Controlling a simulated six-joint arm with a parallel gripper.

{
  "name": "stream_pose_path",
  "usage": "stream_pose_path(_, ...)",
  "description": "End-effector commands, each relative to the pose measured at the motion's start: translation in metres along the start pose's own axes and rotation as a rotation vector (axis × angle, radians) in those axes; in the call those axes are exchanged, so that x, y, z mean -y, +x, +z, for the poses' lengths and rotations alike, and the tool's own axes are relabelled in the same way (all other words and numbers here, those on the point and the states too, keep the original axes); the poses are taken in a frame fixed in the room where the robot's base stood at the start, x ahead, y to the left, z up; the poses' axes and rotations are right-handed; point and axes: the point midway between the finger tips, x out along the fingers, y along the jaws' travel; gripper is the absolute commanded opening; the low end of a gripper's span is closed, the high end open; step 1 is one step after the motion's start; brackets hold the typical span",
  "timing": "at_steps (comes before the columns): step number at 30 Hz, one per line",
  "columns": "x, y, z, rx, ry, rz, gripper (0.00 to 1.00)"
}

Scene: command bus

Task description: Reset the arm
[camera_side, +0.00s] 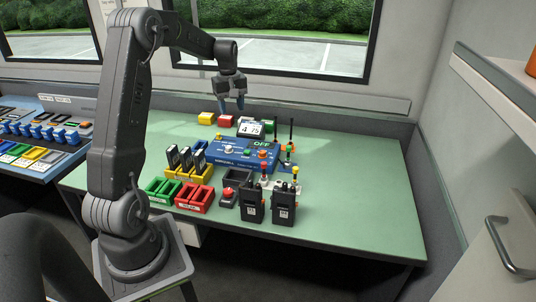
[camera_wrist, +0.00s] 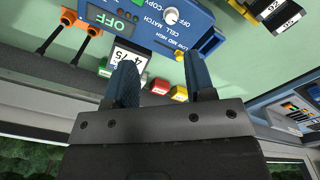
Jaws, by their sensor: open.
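My gripper (camera_side: 233,103) hangs above the back of the green table, pointing down, raised over the devices. In the wrist view my gripper (camera_wrist: 162,80) shows two blue fingers spread apart with nothing between them. My arm rises from its base at the left and bends over toward the back of the table. A blue console (camera_side: 243,154) marked OFF stands below and in front of the gripper. A small white display (camera_side: 251,128) reading 4.75 stands behind the console.
Two black radios (camera_side: 284,208) stand at the front. Red trays (camera_side: 194,197), green trays (camera_side: 163,191) and a yellow rack (camera_side: 190,171) with dark upright units lie left of them. A red button (camera_side: 228,196) sits between. The table's right side (camera_side: 360,200) is clear. A window wall stands behind.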

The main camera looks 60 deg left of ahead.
Motion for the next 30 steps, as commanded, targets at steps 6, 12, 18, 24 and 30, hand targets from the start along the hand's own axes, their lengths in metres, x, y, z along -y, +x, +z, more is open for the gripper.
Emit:
stream_pose_path(6,-0.015,-0.066,0.114,-0.085,0.36,0.08,0.5)
stream_pose_path(12,0.007,-0.102,0.216,-0.165,0.704,0.16,0.5)
stream_pose_path(18,0.055,-0.115,0.301,-0.25,1.042,0.248,0.5)
stream_pose_path(24,0.104,-0.107,0.353,-0.322,1.311,0.325,0.5)
stream_pose_path(30,0.126,-0.099,0.37,-0.358,1.431,0.362,0.5)
